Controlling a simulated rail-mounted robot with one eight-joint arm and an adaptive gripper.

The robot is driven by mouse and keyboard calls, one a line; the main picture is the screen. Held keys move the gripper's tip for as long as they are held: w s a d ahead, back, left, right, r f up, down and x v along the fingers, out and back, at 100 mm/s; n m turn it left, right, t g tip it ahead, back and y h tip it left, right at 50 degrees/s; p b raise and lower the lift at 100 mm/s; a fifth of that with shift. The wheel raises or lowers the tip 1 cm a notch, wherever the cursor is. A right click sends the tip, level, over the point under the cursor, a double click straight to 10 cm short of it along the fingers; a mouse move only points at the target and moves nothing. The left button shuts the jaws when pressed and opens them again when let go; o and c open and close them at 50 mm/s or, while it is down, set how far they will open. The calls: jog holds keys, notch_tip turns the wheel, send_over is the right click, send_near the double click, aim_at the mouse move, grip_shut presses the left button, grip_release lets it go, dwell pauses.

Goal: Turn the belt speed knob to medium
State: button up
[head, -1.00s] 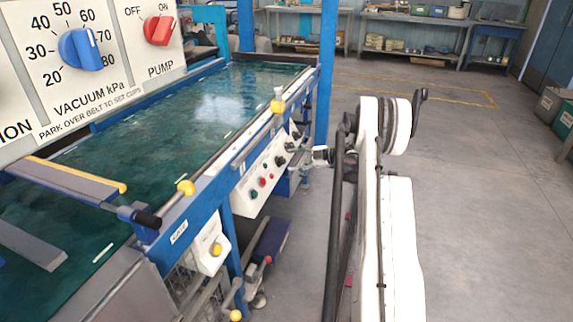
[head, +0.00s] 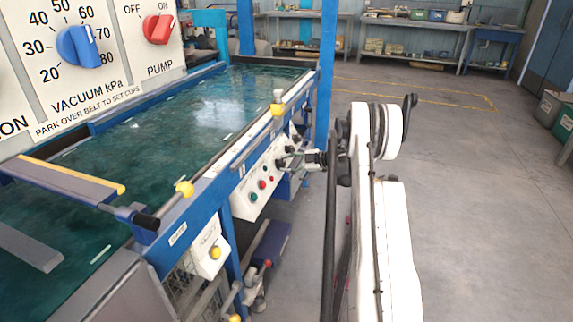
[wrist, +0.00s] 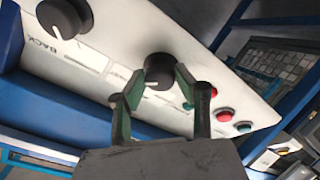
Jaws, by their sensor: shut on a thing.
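A black round knob (wrist: 160,70) with a white pointer mark sits on the sloped white control panel (wrist: 105,60). In the wrist view my gripper (wrist: 162,90) is shut on this knob, with one finger on each side.
Red and green buttons (wrist: 223,115) lie along the panel to the right of the gripped knob. The green belt (head: 180,110) and its blue frame (head: 215,190) run behind the panel.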

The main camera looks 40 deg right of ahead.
jog(key=shift+n, duration=0.5)
jog(key=n+g+y, duration=0.1)
jog(key=n, duration=0.3)
jog(key=shift+w+d+r, duration=0.1)
jog(key=shift+w+n+g, duration=0.1)
jog(key=shift+n+g, duration=0.6)
jog(key=shift+n, duration=1.7)
jog(key=o, duration=1.1)
jog(key=shift+d, duration=0.1)
jog(key=v, duration=1.2)
